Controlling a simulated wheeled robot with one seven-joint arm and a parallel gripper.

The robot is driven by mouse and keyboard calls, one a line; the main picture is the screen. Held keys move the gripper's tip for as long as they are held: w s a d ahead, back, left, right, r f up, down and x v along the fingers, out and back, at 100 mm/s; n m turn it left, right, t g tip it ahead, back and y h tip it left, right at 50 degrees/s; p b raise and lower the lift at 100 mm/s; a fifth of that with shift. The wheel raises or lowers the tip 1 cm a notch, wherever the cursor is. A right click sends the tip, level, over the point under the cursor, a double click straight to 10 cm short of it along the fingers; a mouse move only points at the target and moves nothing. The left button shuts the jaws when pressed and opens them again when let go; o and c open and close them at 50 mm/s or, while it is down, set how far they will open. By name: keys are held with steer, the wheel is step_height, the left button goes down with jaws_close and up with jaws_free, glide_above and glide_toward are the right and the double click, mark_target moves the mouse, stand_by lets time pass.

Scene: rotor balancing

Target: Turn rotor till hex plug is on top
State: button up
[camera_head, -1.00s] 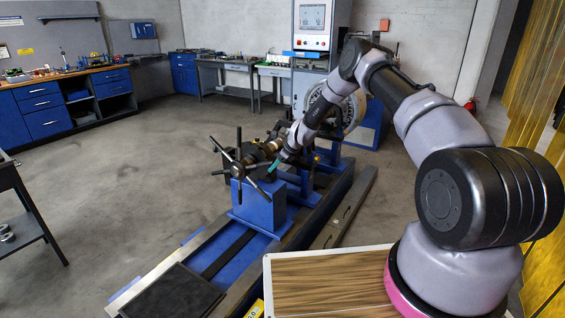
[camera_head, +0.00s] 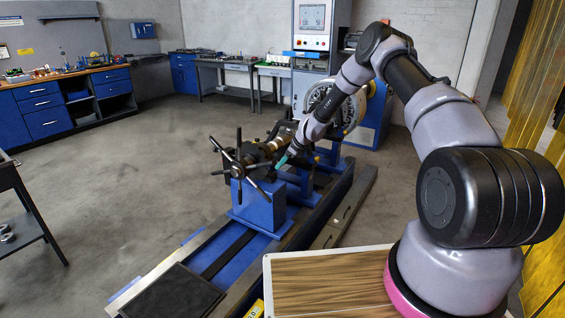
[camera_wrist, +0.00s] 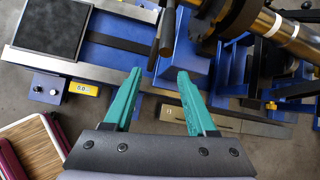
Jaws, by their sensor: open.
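The rotor (camera_head: 262,151) lies across the blue stands of the balancing machine, with a black spoked handwheel (camera_head: 239,164) at its near end. The rotor's shaft also shows at the upper right of the wrist view (camera_wrist: 287,33). No hex plug can be made out in either view. My gripper (camera_head: 281,163) is at the right of the handwheel and appears apart from it in the head view. In the wrist view its two teal fingers (camera_wrist: 160,75) are spread with nothing between them, and spoke ends show just beyond the fingertips.
A blue bed with a dark flat plate (camera_head: 172,293) runs along the floor under the stands. A wood-topped surface (camera_head: 325,285) is at the front. A control cabinet (camera_head: 312,25) stands behind.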

steer(key=v, duration=1)
steer(key=shift+s+d+r, duration=0.15)
steer(key=shift+s+r, duration=0.05)
steer(key=shift+r, duration=0.1)
